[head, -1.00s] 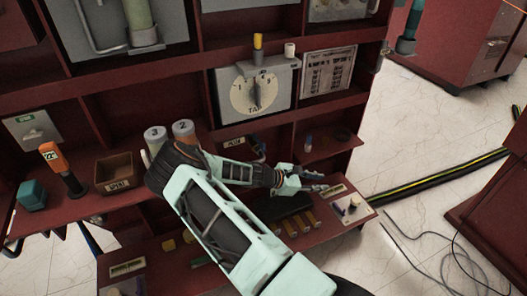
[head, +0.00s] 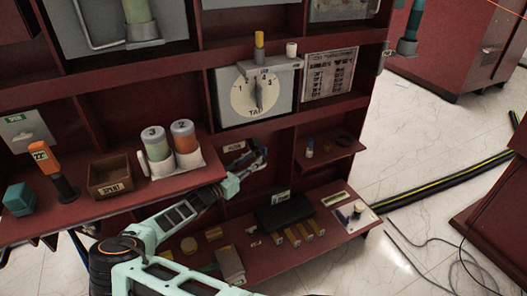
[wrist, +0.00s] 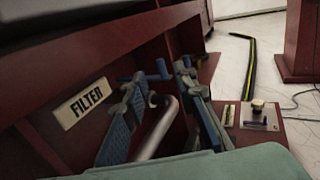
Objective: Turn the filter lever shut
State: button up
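A pale label reading FILTER (wrist: 82,103) is on the red cabinet face at the left of the wrist view. A grey bent pipe (wrist: 160,132) runs beside it, seen between the two fingers of my gripper (wrist: 160,78). A small blue piece (wrist: 158,70) shows near the fingertips; I cannot tell whether it is the lever's handle. My gripper is open, with its blue-grey pads apart and no visible contact. In the head view my gripper (head: 260,156) reaches into the compartment below the dial, where the lever cannot be made out.
The numbered cylinders (head: 170,145) stand on the shelf left of my gripper. A dark box (head: 285,212) and several yellow blocks lie on the shelf below. The dial panel (head: 253,95) is above. Open floor (head: 420,135) lies to the right.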

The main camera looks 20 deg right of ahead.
aim_at(265, 148)
jog(key=b+x, duration=0.1)
jog(key=x, duration=0.7)
jog(key=shift+d+f+b, duration=0.1)
jog(key=shift+b, duration=0.25)
grip_shut()
